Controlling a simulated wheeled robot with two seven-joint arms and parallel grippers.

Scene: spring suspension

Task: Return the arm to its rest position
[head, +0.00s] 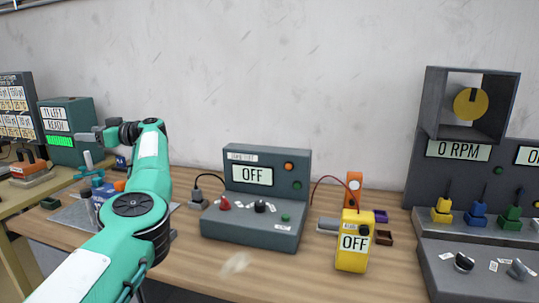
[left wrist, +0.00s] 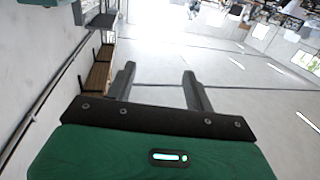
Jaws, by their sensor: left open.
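My left arm comes in from the lower left in the head view and bends at a raised elbow and wrist. My left gripper (head: 88,137) points left, in front of the dark green box at the back left. In the left wrist view the left gripper (left wrist: 158,85) has its two dark fingers wide apart with nothing between them. Beyond the fingers I see open floor and a wall. My right gripper is not in either view.
A grey console reading OFF (head: 265,219) stands mid-table. A yellow meter reading OFF (head: 353,241) is to its right. A dark panel (head: 465,160) with a 0 RPM display stands at the right. A green box (head: 70,128) reading READY is behind my left gripper.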

